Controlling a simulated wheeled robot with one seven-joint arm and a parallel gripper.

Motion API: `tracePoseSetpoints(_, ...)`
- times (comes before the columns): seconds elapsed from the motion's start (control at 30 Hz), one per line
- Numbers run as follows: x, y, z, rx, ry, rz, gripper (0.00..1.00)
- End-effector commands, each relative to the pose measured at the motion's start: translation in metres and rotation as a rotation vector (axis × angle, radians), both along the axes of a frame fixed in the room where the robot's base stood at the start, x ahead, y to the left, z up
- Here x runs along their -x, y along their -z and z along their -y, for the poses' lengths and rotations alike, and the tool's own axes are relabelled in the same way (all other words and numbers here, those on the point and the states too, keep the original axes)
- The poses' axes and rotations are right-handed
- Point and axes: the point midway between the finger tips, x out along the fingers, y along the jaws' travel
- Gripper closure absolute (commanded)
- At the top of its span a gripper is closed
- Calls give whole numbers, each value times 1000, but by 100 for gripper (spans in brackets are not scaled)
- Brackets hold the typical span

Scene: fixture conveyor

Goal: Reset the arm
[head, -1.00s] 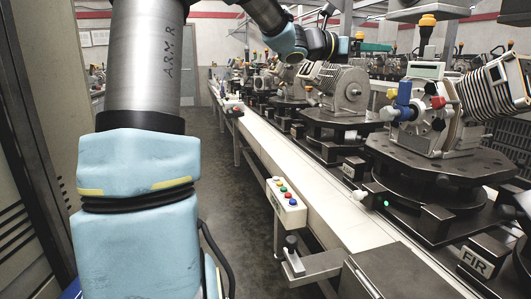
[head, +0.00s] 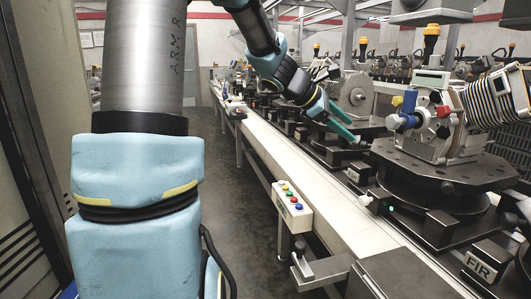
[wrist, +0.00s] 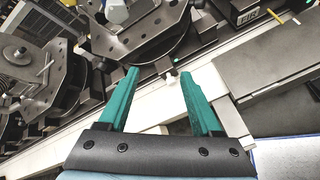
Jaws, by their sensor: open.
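My gripper (head: 343,122) has teal fingers and hangs from my blue arm in the upper middle of the head view, in front of a grey motor (head: 355,92) on a round fixture. In the wrist view, the two teal fingers of my gripper (wrist: 160,82) are spread apart with nothing between them. Beyond the fingertips lie the white conveyor edge and a dark round fixture plate (wrist: 140,40).
A white conveyor rail (head: 330,212) runs into the distance, with a button box (head: 291,203) on its side. A nearer fixture table (head: 440,165) carries a motor with coloured knobs (head: 415,113). The aisle floor (head: 222,180) to the left is clear.

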Motion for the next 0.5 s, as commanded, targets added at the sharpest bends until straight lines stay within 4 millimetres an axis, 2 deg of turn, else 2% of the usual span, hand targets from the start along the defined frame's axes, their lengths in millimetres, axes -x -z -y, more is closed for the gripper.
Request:
tracePoseSetpoints(0.1,29,41,-52,-268,153,125,34)
tracePoseSetpoints(0.17,46,62,-86,-414,262,192,34)
tracePoseSetpoints(0.2,58,73,-108,-504,343,234,34)
tracePoseSetpoints(0.3,87,94,-163,-702,560,327,34)
tracePoseSetpoints(0.4,113,106,-208,-846,776,401,34)
tracePoseSetpoints(0.5,133,112,-240,-936,956,454,34)
